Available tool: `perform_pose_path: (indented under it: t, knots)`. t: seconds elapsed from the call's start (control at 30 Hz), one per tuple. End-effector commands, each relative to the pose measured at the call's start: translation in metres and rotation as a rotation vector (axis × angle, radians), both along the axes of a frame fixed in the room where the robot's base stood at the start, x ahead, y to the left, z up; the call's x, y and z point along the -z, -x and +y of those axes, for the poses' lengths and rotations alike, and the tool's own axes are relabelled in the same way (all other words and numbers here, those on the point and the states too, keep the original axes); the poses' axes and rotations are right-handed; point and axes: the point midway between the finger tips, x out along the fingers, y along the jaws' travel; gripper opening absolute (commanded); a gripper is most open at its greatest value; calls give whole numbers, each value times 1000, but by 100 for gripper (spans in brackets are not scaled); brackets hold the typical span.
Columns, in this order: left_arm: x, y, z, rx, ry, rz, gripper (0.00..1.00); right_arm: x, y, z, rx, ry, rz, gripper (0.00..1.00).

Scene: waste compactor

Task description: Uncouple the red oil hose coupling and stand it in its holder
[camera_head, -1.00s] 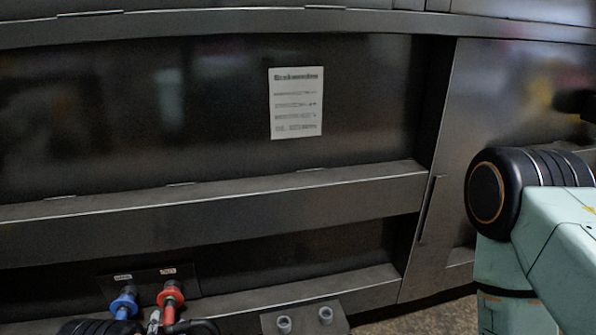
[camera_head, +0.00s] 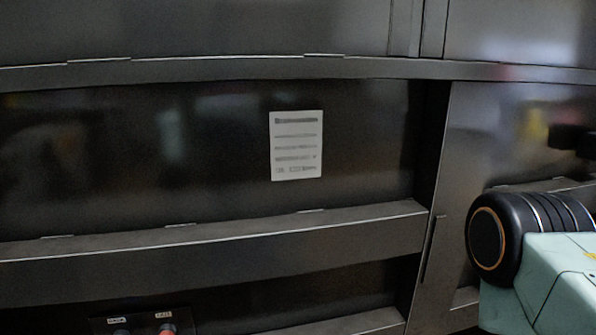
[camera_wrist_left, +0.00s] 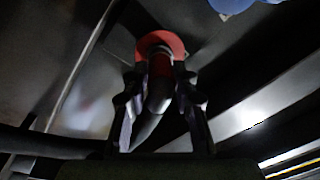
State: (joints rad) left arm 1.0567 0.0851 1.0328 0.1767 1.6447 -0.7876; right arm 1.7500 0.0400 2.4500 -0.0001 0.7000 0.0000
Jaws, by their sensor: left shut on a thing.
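The red oil hose coupling (camera_wrist_left: 161,44) shows in the left wrist view as a red collar with a dark cylindrical body. My left gripper (camera_wrist_left: 160,88) is shut on this body, with a finger on each side. In the head view only a bit of red (camera_head: 167,328) shows at the bottom edge, below a small label. Whether the coupling is still joined to its port cannot be told. My left gripper is below the head view. The holder is in neither view now. My right gripper is out of view.
A blue coupling (camera_head: 121,332) sits left of the red one, and also shows in the left wrist view (camera_wrist_left: 232,5). A dark ledge (camera_head: 220,237) runs across the compactor above the couplings. A paper notice (camera_head: 296,145) hangs on the panel.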

Motion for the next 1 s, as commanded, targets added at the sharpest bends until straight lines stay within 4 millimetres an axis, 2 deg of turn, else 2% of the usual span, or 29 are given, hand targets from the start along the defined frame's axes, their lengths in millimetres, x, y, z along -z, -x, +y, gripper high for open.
perform_pose_path:
  t: [0.1, 1.0]
  knots:
    - [0, 0, 0, 1, 0, -1, 0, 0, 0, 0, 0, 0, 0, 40]
    - [0, 7, -4, 5, 1, -1, 0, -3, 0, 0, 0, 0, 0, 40]
